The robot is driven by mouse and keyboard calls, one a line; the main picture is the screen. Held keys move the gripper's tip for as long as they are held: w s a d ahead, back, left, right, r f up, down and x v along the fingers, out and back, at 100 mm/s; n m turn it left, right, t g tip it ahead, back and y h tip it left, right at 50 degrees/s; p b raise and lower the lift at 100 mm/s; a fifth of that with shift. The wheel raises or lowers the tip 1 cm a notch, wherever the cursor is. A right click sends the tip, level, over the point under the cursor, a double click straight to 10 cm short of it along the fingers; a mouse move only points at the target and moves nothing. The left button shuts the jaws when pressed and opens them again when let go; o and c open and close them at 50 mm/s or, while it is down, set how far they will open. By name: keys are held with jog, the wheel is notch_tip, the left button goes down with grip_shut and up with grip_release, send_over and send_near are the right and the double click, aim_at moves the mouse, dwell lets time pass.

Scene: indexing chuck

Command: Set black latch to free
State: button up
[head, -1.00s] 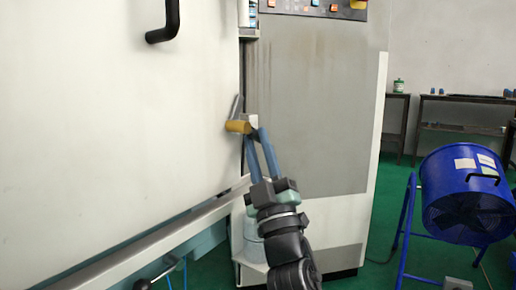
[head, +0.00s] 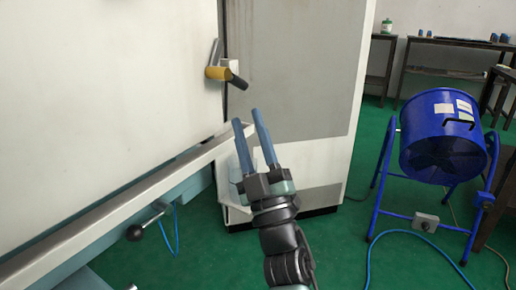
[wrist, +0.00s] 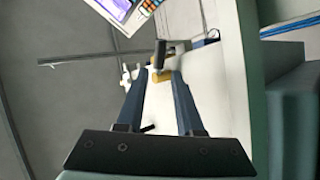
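A latch with a black grip (head: 237,81), a yellow hub (head: 217,73) and a grey metal arm (head: 213,53) sits at the right edge of the white machine door. Its black grip points right and slightly down in the head view. My gripper (head: 248,117) is open and empty, below and a little right of the latch, apart from it. In the wrist view, the black grip (wrist: 160,54) and yellow hub (wrist: 160,77) show beyond and between my two blue-grey fingertips (wrist: 156,75). I cannot read any marking of the latch's position.
The white door (head: 100,80) fills the left, with a ledge (head: 120,190) below it. A lever with a black knob (head: 134,232) sticks out under the ledge. A blue drum fan (head: 443,135) stands on the right. Green floor (head: 340,240) is clear between.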

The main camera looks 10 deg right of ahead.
jog(key=p+v, duration=0.1)
jog(key=v, duration=0.5)
jog(key=shift+r, duration=0.1)
jog(key=shift+c, duration=0.3)
